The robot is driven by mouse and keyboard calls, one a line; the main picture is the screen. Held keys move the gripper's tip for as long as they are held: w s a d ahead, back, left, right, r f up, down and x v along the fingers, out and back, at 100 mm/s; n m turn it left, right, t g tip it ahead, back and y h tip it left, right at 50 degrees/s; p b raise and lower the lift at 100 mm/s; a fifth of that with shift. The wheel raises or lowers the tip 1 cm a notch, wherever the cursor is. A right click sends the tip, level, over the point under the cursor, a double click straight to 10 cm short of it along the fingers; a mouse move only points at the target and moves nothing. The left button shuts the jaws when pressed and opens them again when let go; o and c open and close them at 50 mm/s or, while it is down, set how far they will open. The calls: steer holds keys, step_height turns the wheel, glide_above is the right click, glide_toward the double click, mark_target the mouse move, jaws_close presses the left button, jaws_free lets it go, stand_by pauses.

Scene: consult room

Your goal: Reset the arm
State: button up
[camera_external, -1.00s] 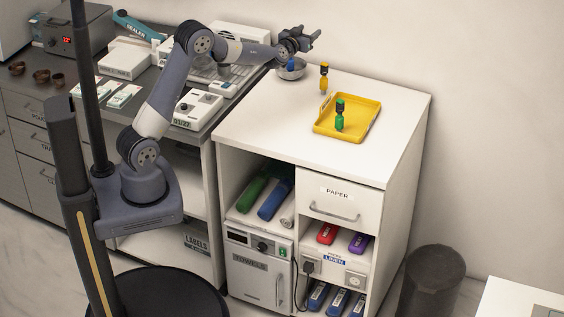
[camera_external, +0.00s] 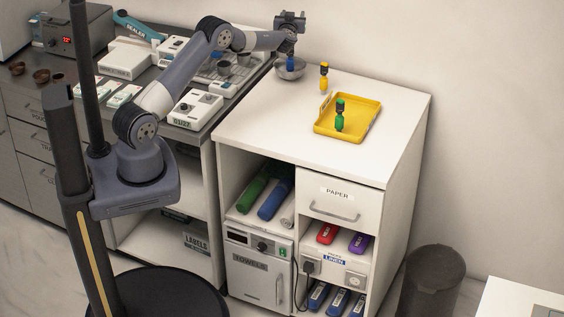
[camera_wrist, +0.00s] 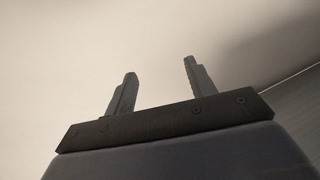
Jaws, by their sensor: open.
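My gripper is apart from both.
On the cabinet top (camera_external: 265,115), a yellow tray (camera_external: 362,127) holds a green bottle (camera_external: 340,117); a yellow bottle (camera_external: 323,77) stands behind it. The cabinet top's front is clear.

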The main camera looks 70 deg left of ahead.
mark_target(291, 56)
steer(key=shift+g, duration=0.3)
steer(key=f+b, duration=0.8)
steer(key=f, duration=0.1)
steer(key=s+d+f+b, duration=0.1)
steer(key=f+b, duration=0.3)
steer(key=f, duration=0.1)
steer(key=shift+b+v, duration=0.3)
steer(key=shift+v, duration=0.55)
steer(key=shift+s+a+r, duration=0.1)
